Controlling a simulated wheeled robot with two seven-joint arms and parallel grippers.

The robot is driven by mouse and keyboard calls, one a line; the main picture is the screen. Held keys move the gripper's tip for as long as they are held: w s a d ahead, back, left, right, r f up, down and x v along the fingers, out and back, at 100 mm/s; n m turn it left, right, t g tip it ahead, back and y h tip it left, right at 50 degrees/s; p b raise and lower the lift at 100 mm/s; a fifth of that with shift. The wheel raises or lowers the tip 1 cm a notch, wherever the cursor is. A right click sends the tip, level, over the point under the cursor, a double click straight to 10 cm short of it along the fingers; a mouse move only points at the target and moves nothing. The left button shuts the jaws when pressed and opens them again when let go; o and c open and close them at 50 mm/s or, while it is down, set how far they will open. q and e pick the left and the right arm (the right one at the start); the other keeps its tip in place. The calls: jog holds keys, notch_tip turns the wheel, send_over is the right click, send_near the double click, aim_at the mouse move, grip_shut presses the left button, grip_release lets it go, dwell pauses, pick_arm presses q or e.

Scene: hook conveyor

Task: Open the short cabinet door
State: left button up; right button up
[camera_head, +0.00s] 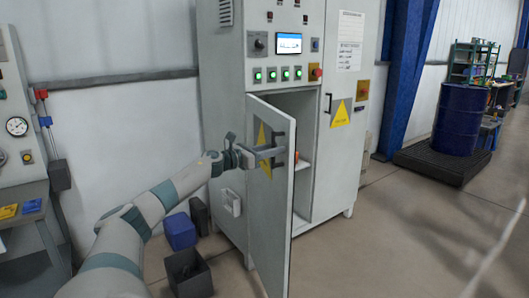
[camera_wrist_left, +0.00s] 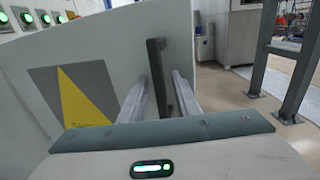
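The short cabinet door (camera_head: 272,215) is the light grey lower door of the cabinet, and it stands swung well out. A yellow warning triangle is on its face, and the face also fills the left of the left wrist view (camera_wrist_left: 105,45). Its black handle (camera_head: 280,148) is near the free edge. My left gripper (camera_head: 270,153) is at the handle. In the left wrist view the dark handle (camera_wrist_left: 157,70) stands between two separated fingers (camera_wrist_left: 160,98), with a gap visible, so the gripper looks open around it. My right gripper is in neither view.
The tall cabinet (camera_head: 228,110) has a control panel above the opening and a closed door (camera_head: 343,130) on the right. A blue bin (camera_head: 180,232) and a dark open bin (camera_head: 188,274) stand at left. The floor (camera_head: 400,240) at right is clear.

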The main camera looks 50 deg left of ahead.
pick_arm(q)
jog(key=shift+s, duration=0.15)
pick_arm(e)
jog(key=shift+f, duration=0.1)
